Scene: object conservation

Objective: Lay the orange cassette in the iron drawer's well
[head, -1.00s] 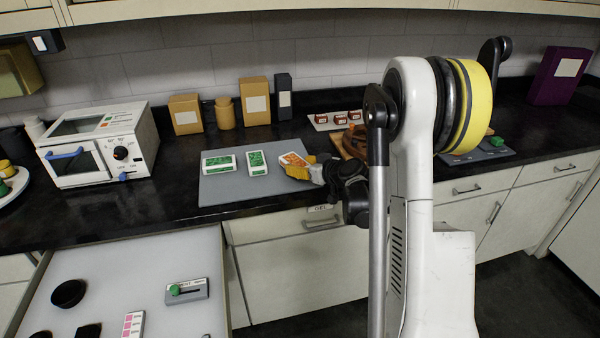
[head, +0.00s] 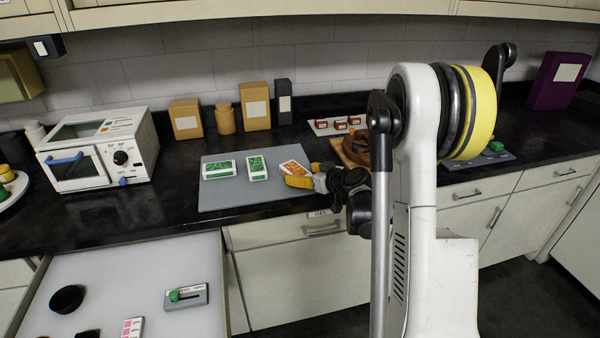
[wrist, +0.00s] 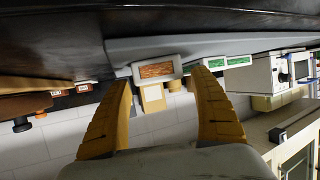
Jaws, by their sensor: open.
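The orange cassette (head: 293,167) lies at the right end of the grey mat (head: 235,190) on the counter, beside two green cassettes. My gripper (head: 298,178) is at the near side of the orange cassette, with yellow fingers partly overlapping it in the head view. In the wrist view, the gripper (wrist: 162,78) is open, and the orange cassette (wrist: 156,70) shows in the gap between its fingertips. I cannot tell whether a finger touches it. An open drawer (head: 130,265) is at lower left. I cannot read which drawer is the iron one, and no well is clearly visible.
Green cassettes (head: 219,169) lie left of the orange one. A closed drawer with a label (head: 321,212) is below the mat. The open drawer holds a black cup (head: 67,298) and a grey block with a green knob (head: 187,296). A white oven (head: 100,156) stands left.

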